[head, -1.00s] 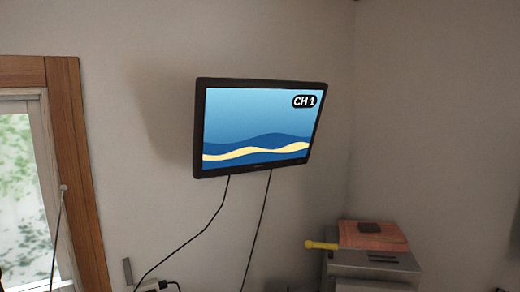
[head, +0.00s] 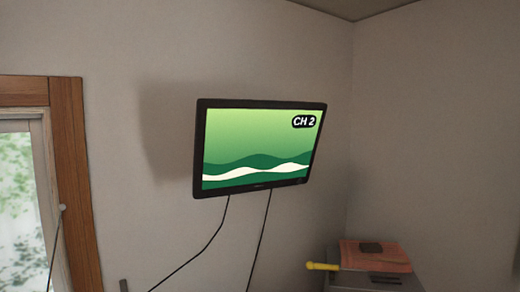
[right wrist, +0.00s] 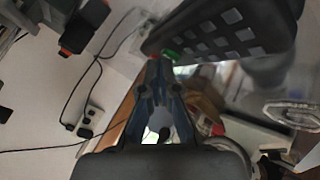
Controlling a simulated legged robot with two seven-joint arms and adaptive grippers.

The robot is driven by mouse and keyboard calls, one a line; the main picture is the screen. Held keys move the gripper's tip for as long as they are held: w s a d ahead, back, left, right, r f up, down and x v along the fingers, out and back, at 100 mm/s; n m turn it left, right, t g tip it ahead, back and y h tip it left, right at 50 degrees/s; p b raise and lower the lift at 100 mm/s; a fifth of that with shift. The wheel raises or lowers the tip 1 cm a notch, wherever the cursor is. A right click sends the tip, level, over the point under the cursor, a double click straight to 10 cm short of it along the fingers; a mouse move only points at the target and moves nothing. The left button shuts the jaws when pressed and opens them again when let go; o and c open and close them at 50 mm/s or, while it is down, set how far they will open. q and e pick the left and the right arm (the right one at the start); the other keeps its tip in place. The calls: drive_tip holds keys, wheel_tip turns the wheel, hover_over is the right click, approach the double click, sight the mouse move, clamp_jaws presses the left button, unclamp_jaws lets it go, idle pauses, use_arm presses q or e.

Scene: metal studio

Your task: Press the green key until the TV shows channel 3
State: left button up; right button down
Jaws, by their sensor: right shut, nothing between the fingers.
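The TV (head: 258,147) hangs on the wall in the head view. Its screen is green with wave shapes and reads CH 2. In the right wrist view a dark remote (right wrist: 245,15) with several grey keys slants in from the top right. Its green key (right wrist: 170,53) is at the remote's lower left end. My right gripper (right wrist: 158,62) is shut and empty, its fingertips right beside the green key; I cannot tell if they touch it. My left gripper is not in view.
Cables hang below the TV. A cabinet (head: 375,284) at lower right of the head view bears a reddish book (head: 375,259) and a yellow-handled item (head: 322,267). A wood-framed window (head: 70,150) is at left. An orange and black object (right wrist: 84,27) shows in the right wrist view.

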drive_tip(key=shift+r+p, duration=0.5)
drive_tip(key=shift+r, duration=0.15)
drive_tip(key=shift+r, duration=2.9)
